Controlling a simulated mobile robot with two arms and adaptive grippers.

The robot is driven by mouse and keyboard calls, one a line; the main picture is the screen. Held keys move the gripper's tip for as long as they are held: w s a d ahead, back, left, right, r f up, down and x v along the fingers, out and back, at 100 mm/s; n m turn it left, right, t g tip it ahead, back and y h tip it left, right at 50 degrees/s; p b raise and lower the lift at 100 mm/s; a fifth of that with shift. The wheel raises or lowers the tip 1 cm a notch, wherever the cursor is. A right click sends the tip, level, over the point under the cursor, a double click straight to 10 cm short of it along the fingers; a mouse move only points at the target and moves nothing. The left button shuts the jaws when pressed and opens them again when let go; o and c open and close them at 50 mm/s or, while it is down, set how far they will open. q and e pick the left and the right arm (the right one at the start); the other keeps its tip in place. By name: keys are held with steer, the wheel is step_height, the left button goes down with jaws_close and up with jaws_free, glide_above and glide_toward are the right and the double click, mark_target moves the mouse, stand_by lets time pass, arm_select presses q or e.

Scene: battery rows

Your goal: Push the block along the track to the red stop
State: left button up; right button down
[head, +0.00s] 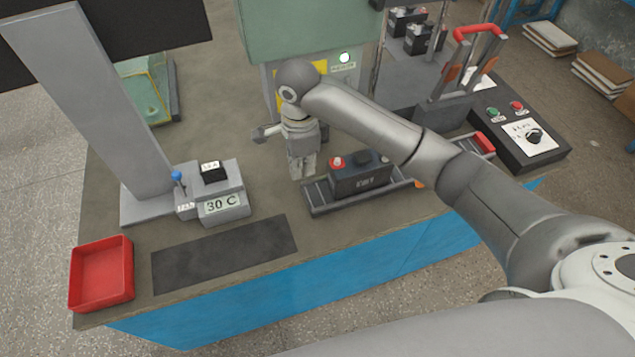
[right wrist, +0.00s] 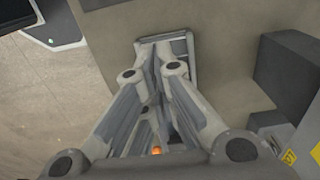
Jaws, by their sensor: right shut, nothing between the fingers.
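The dark grey block (head: 360,178) sits upright on the track (head: 322,206), towards its left end. It has a red cap and a black cap on top. The red stop (head: 485,143) is at the track's far right end, and a stretch of track lies between, partly hidden by my right arm. My right gripper (head: 302,172) points down just left of the block, near the track's left end. It is shut and empty, with a small gap to the block in the head view. Its fingers (right wrist: 163,85) also show closed together in the right wrist view. My left gripper is not in view.
A red tray (head: 102,272) and a dark mat (head: 225,254) lie at the front left. A stand with a 30 C label (head: 222,206) is left of my gripper. A control box (head: 520,137) stands by the stop. A green machine (head: 310,30) rises behind.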

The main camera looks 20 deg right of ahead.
step_height(320, 180, down, 10)
steer(key=shift+d+f, duration=0.1)
steer(key=d, duration=0.2)
steer(key=shift+w+d+r+p, duration=0.1)
steer(key=shift+d+r+p, duration=0.15)
steer(key=shift+d+p, duration=0.15)
steer(key=shift+d, duration=0.6)
